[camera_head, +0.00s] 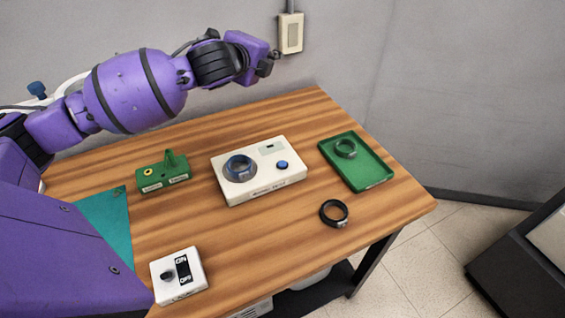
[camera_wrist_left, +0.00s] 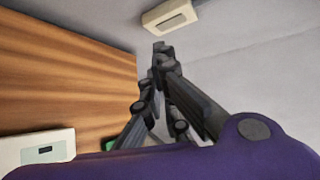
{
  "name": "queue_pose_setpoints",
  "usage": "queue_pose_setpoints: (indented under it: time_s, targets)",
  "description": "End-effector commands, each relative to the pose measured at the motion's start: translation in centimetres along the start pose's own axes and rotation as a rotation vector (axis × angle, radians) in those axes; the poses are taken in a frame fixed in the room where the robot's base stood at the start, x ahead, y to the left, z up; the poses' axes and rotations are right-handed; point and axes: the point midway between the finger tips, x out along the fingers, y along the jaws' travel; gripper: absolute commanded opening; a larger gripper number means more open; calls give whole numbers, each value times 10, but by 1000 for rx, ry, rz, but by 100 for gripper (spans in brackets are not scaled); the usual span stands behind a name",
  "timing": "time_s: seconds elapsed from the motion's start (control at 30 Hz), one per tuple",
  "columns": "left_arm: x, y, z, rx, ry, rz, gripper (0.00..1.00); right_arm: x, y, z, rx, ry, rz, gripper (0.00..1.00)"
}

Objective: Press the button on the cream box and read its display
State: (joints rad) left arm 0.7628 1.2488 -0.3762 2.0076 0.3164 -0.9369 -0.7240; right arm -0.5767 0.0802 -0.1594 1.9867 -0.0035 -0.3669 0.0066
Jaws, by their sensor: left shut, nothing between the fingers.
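The cream box (camera_head: 262,190) lies on the middle of the wooden table. A blue round button (camera_head: 282,165) is on its right part, with a small display (camera_head: 270,148) above it. The display's reading is too small to tell. A dark blue coil ring (camera_head: 240,168) sits on the box's left part. My left gripper (camera_head: 271,62) is shut and empty, raised above the table's back edge, up and behind the box, not touching it. In the left wrist view its fingers (camera_wrist_left: 161,48) are together, and part of the cream box (camera_wrist_left: 22,150) shows at lower left.
A green tray (camera_head: 377,178) holding a grey ring (camera_head: 346,148) is at right. A black ring (camera_head: 334,213) lies in front of it. A green fixture (camera_head: 165,176), a teal mat (camera_head: 108,220) and a white switch box (camera_head: 178,287) are at left. A wall box (camera_head: 291,33) is near my gripper.

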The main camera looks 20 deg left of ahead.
Motion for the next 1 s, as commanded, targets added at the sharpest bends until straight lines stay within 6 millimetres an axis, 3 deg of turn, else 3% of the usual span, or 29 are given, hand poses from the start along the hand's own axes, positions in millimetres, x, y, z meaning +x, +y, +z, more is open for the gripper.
queue_pose_setpoints:
  time_s: [0.1, 0.23, 0.37, 0.47, 0.63, 0.8, 0.9, 1.0]
  targets:
    - [-12, -50, -12, 119, 27, -244, 0, 0, 0, 0, 0, 1, 0, 40]
    - [-38, -97, -36, 285, 69, -494, 0, 1, 0, 0, 0, 2, 1, 40]
    - [-73, -126, -70, 487, 124, -713, 0, 1, 0, 0, 0, 2, 1, 40]
    - [-100, -133, -101, 666, 174, -854, 0, 1, 0, 0, 0, 2, 1, 40]
    - [-138, -116, -153, 1016, 269, -1027, 0, 2, 0, 1, 1, 1, 1, 40]
    - [-152, -68, -192, 1410, 374, -1088, 0, 2, 0, 1, 1, 1, 2, 40]
    - [-147, -31, -200, 1657, 435, -1058, 0, 2, 0, 1, 1, 2, 2, 40]
    - [-136, 5, -196, 1899, 491, -977, 0, 2, 0, 1, 1, 2, 2, 40]
